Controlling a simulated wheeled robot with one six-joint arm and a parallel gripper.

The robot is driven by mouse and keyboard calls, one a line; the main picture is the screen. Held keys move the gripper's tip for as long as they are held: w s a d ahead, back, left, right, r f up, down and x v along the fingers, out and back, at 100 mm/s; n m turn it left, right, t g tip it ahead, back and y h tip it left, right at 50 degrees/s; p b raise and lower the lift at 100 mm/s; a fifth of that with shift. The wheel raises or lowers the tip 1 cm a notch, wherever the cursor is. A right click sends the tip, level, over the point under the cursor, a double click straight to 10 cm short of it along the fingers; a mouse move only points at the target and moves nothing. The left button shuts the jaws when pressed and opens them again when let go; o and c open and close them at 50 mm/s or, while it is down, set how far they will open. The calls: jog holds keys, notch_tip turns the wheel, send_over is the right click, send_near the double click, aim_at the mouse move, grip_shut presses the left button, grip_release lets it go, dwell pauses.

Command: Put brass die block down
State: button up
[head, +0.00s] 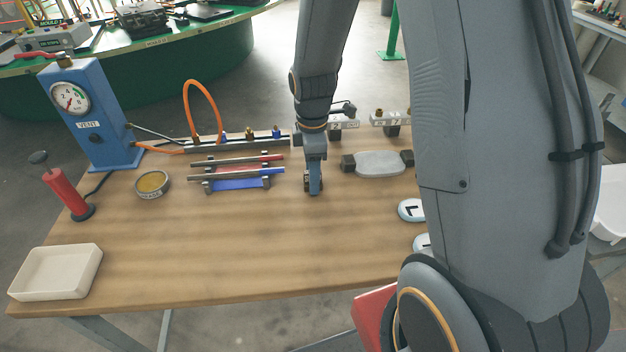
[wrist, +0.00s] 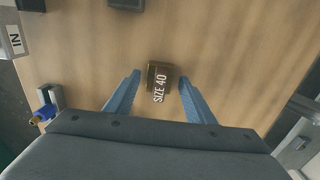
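The brass die block (wrist: 160,72), a small dark gold block marked "SIZE 40", is between my gripper's two blue fingers in the wrist view. My gripper (wrist: 160,80) is open, with a narrow gap showing on each side of the block. In the head view my gripper (head: 313,189) points down at the wooden table (head: 240,240), right of the rods on the rack. The block is mostly hidden there by the fingers. It appears to stand on the tabletop.
A grey plate in dark clamps (head: 380,163) lies close to the right. A rack with red and blue rods (head: 238,172) lies to the left. A grease tin (head: 152,184), a red pump (head: 66,194) and a white tray (head: 56,272) stand farther left. The table's front middle is clear.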

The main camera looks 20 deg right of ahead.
jog(key=c, duration=1.1)
grip_shut()
jog(key=shift+r, duration=0.15)
